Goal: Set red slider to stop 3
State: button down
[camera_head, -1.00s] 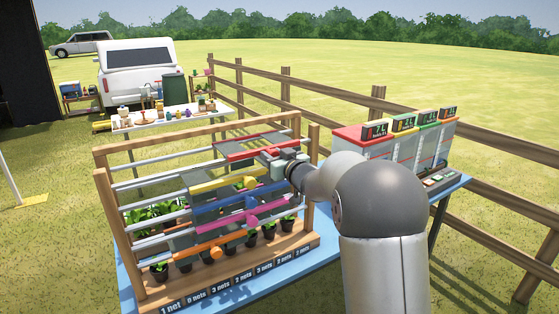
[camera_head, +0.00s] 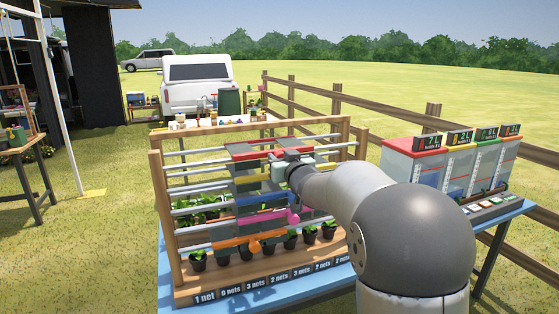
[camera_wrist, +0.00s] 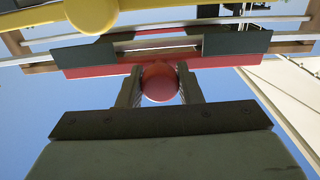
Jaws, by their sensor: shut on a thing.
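The red slider (camera_head: 240,149) is a dark panel with a red edge on the top rails of a wooden rack (camera_head: 157,205). It sits around the middle of the rack, above the blue slider (camera_head: 262,200), the pink slider (camera_head: 255,219) and the orange slider (camera_head: 233,243). In the wrist view the red slider's bar (camera_wrist: 95,70) crosses the picture and its round red knob (camera_wrist: 160,84) is between my fingers. My gripper (camera_head: 285,160) is shut on that knob. The yellow slider's knob (camera_wrist: 92,12) also shows close by.
Small potted plants (camera_head: 247,254) stand on the rack's base, behind labels (camera_head: 254,283) reading numbers of nets. Boxes with digital displays (camera_head: 430,141) stand on the blue table (camera_head: 515,208) to the right. A wooden fence (camera_head: 433,118) runs behind them.

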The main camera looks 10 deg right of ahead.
jog(key=c, duration=1)
grip_release()
jog(key=shift+d, duration=0.1)
jog(key=s+d, duration=0.1)
jog(key=s, duration=0.4)
jog(key=s+b, duration=0.1)
jog(key=s, duration=0.5)
jog(key=s+d+b, duration=0.1)
jog(key=s, duration=0.5)
jog(key=shift+s+d, duration=0.1)
jog(key=shift+d, duration=0.25)
